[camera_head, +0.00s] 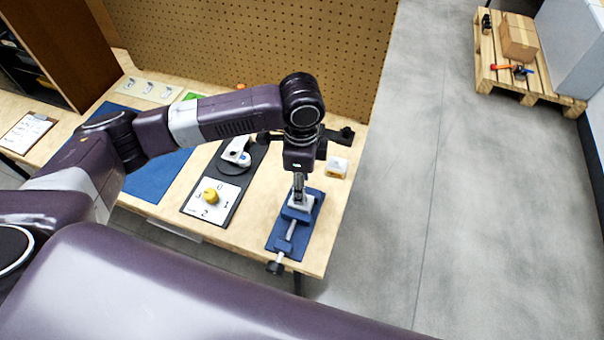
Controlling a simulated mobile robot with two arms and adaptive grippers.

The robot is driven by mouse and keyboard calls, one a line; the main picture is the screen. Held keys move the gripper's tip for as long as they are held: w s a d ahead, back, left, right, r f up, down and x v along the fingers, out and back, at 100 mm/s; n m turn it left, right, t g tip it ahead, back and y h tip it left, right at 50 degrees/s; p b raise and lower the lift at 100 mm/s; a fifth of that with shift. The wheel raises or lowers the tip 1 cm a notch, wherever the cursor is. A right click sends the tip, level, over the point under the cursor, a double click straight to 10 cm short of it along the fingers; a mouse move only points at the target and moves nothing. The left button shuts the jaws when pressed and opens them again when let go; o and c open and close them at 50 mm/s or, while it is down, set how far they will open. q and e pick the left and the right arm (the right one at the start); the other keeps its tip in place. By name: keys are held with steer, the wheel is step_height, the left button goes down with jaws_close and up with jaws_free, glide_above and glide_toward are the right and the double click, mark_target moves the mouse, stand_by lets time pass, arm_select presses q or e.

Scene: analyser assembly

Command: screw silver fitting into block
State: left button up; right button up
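A light grey block (301,204) sits in a blue vise (283,243) near the table's front right corner. My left gripper (298,196) points straight down right over the block. Its fingers look close together, with their tips at the block's top. The silver fitting cannot be made out; it may be hidden at the fingertips. Whether the fingers hold it is too small to tell. My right gripper is out of view.
A dark board with a yellow knob on a numbered dial (211,196) and a white part (237,151) lies left of the vise. A small white box (338,167) is behind it. A pegboard (262,45) closes the back.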

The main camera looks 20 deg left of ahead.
arm_select(q)
steer(key=shift+f, duration=2.55)
jaws_close()
steer(key=m+p, duration=0.2)
steer(key=shift+r+m, duration=0.1)
steer(key=shift+m, duration=0.9)
steer(key=shift+s+m+p, duration=0.1)
steer(key=shift+m+p, duration=0.2)
steer(key=shift+m, duration=0.4)
steer(key=shift+f+m, duration=0.2)
steer(key=shift+m, duration=1.1)
